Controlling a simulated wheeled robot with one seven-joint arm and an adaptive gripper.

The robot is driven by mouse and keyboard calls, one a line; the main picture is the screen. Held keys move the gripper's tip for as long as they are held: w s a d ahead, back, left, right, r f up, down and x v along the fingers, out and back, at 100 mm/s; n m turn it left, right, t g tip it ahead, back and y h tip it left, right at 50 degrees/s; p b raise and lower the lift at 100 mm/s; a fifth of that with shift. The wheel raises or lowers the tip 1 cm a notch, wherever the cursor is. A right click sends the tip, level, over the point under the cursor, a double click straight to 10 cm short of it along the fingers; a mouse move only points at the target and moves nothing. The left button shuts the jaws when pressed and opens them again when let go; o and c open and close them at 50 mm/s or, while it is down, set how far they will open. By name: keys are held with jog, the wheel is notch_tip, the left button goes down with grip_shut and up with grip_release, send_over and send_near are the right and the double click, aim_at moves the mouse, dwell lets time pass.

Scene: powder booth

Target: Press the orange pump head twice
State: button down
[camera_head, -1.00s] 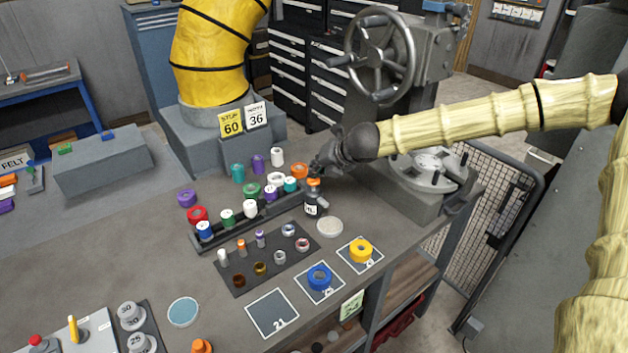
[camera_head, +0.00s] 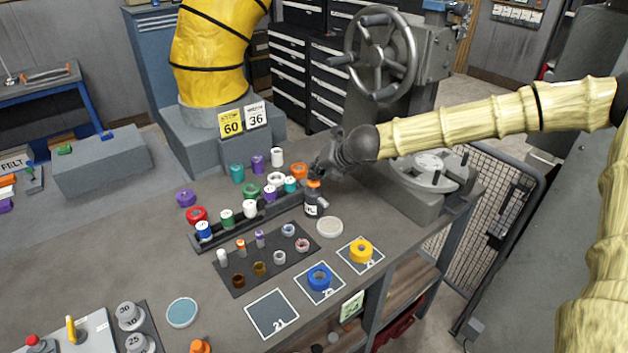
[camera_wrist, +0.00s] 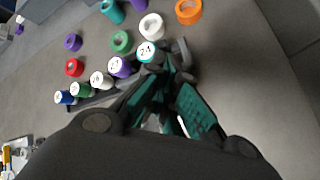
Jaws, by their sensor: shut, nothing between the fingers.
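A small dark bottle with a white label (camera_head: 311,208) stands upright on the bench, beside the right end of the black rack. Its orange pump head (camera_head: 314,184) is on top, partly covered by my gripper (camera_head: 316,172). My gripper is shut and empty, its tips pointing down at the pump head. They look to be at or very close to the head; I cannot tell if they touch. In the wrist view my gripper (camera_wrist: 168,95) shows with teal finger pads, and the orange head is hidden behind it.
A black rack (camera_head: 268,217) of coloured rolls lies left of the bottle, with loose rolls behind it. A pale round disc (camera_head: 330,227) lies just in front right. A dark mat (camera_head: 240,285) with small items is in front. The grey handwheel machine (camera_head: 415,200) stands at right.

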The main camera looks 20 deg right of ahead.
jog(key=shift+f+b, duration=0.35)
jog(key=shift+f, duration=0.15)
dwell(0.4)
jog(key=shift+r, duration=0.2)
jog(key=shift+r+p, duration=1.05)
jog(key=shift+r, duration=0.25)
jog(key=shift+r+p, duration=1.85)
jog(key=shift+r, duration=0.7)
